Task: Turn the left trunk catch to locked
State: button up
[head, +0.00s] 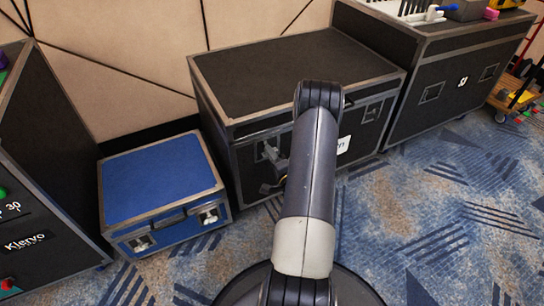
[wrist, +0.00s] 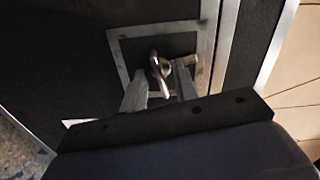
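The black trunk (head: 290,75) with metal edging stands in the middle of the head view. Its left catch (head: 268,150) is on the front face, partly hidden by my arm and gripper. In the wrist view the catch is a shiny metal turn piece (wrist: 158,68) in a recessed dish with a bright square frame. My gripper (wrist: 161,75) is at the catch, one finger on each side of the turn piece. The fingers stand apart, with a gap at the left finger; whether the right finger touches metal I cannot tell. The right catch (head: 372,111) shows beside my arm.
A blue case (head: 157,182) with two front latches stands on the carpet left of the trunk. A tall black case (head: 45,170) is at far left. Another black case (head: 455,80) stands to the right, with items on top. Patterned carpet (head: 420,220) is clear in front.

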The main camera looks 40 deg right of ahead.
grip_shut()
jog(key=shift+m, duration=1.3)
grip_release()
jog(key=p+v, duration=0.2)
jog(key=v, duration=0.8)
jog(key=shift+s, duration=0.4)
